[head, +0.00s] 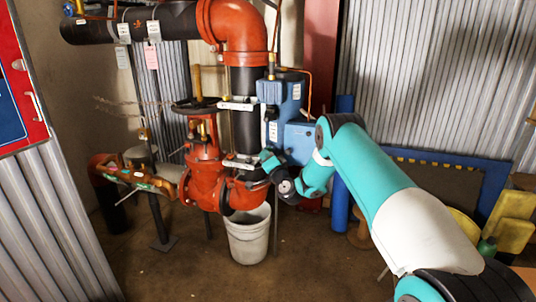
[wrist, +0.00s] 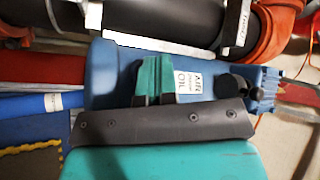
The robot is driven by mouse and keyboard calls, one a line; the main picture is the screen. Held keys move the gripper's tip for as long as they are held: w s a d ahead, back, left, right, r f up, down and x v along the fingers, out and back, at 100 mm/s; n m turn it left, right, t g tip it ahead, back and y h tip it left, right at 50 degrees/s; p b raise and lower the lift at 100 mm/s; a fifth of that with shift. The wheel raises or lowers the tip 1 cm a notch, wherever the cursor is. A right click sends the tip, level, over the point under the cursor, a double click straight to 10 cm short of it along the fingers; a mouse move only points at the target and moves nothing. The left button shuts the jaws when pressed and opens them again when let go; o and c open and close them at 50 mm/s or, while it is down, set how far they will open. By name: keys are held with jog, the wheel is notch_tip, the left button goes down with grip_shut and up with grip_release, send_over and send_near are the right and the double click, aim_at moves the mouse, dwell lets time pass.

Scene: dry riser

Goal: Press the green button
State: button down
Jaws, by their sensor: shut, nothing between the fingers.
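I cannot make out a green button in either view. My gripper (head: 266,158) is at the end of my teal and white arm, small and partly hidden by the wrist, beside the red valve and below the blue machine (head: 281,98). In the wrist view my gripper (wrist: 155,78) has its teal fingers together and empty. They overlap the blue cylindrical body of the machine (wrist: 112,72), next to its white label with AIR and OIL lettering. I cannot tell whether the fingertips touch it.
A red valve (head: 206,155) with a black handwheel joins a thick black pipe (head: 243,128) and red elbow (head: 238,25). A white bucket (head: 248,240) stands below. A blue upright cylinder (head: 341,205) is behind my arm. Yellow pieces (head: 513,220) lie at right. The front floor is clear.

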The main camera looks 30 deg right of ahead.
jog(key=shift+s+a, duration=0.2)
jog(key=shift+a, duration=0.05)
jog(key=s+a+b, duration=0.3)
jog(key=a+b, duration=0.1)
jog(key=b, duration=0.3)
jog(key=shift+s+a, duration=0.35)
jog(key=shift+a, duration=0.05)
